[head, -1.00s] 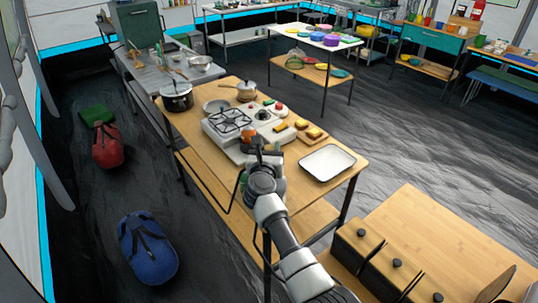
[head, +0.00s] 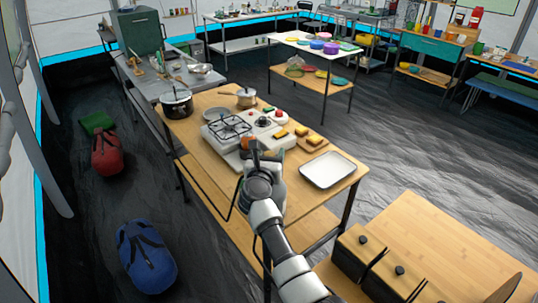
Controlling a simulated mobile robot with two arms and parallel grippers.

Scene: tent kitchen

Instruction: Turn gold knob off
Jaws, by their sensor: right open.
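A white camp stove (head: 222,145) with a black burner grate (head: 229,126) sits on the wooden table. An orange-gold knob (head: 247,143) shows at the stove's near side, partly covered by my gripper. A black knob (head: 264,122) is on the stove's top. My right gripper (head: 262,151) is open at the stove's near edge, close beside the orange-gold knob. I cannot tell whether it touches the knob, as the hand hides the gap. My left gripper is not in view.
A white tray (head: 328,170) lies right of my right gripper. Bread pieces on a board (head: 312,146) lie behind it. A black pot (head: 176,103) and a small saucepan (head: 246,98) stand farther back. Black containers (head: 360,257) stand on a near wooden table (head: 440,240).

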